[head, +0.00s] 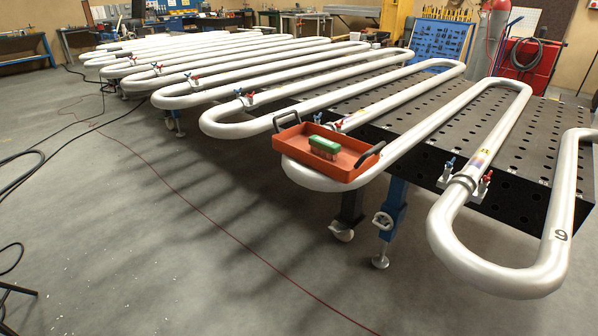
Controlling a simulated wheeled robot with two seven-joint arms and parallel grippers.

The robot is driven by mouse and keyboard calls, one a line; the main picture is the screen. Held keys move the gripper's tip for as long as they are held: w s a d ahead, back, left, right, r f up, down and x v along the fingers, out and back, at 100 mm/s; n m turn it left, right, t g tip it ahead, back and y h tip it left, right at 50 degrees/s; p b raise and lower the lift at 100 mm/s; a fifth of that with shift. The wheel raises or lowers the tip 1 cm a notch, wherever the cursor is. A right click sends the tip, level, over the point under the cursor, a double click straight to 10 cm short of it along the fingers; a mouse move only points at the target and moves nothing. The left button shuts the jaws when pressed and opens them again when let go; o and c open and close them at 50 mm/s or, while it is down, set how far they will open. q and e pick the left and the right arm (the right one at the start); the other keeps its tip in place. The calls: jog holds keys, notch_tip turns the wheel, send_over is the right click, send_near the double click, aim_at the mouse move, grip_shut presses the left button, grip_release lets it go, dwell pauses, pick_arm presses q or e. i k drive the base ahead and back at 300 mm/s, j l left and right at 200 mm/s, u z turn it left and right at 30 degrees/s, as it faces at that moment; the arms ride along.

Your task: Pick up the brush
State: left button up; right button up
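The brush (324,146) has a green top and a brownish lower part. It lies in an orange tray (338,171) with dark handles at its two ends. The tray rests on the bend of a white coil pipe at the near edge of the perforated table. Neither of my grippers shows in the head view, and nothing is seen touching the brush.
White serpentine pipes (487,279) lie across the black perforated table (510,139), their bends overhanging its edge. Small red and blue valves (450,164) stand on them. A red cable (210,219) crosses the open grey floor. Black cables lie at the left.

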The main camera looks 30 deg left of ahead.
aim_at(330, 148)
jog(key=i+j, duration=0.25)
jog(key=i, duration=0.15)
jog(key=i+j, duration=0.25)
jog(key=i, duration=0.15)
jog(key=i+j+u, duration=0.1)
jog(key=i+j, duration=0.15)
jog(key=i, duration=0.15)
jog(key=i+j, duration=0.2)
jog(key=i, duration=0.2)
